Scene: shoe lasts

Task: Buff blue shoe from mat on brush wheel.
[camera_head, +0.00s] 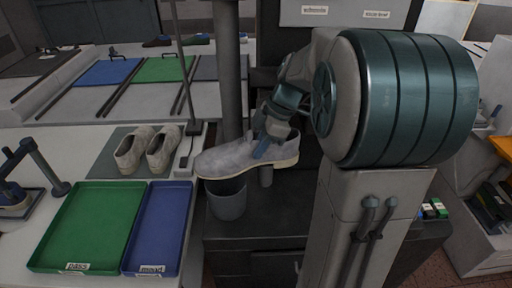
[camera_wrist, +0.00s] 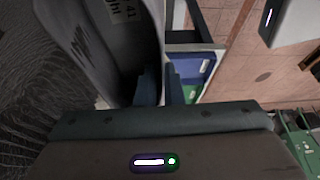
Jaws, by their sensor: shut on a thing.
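A grey-blue shoe (camera_head: 225,160) with a pale sole hangs in the air, toe to the left, roughly level. My gripper (camera_head: 263,147) is shut on the shoe's upper near the opening. In the wrist view the shoe (camera_wrist: 85,45) shows a size label, and my gripper's fingers (camera_wrist: 160,85) pinch its edge. A dark bristly surface (camera_wrist: 30,115), which looks like the brush wheel, is close on the left there; contact with the shoe cannot be told. The grey mat (camera_head: 103,160) holds two beige-grey shoes (camera_head: 147,149).
A grey bin (camera_head: 228,203) is below the shoe, and a post (camera_head: 227,80) rises behind it. A green tray (camera_head: 85,225) marked pass and a blue tray (camera_head: 160,225) are empty at left. A dark cabinet (camera_head: 255,245) stands below. Blue and green mats lie farther back.

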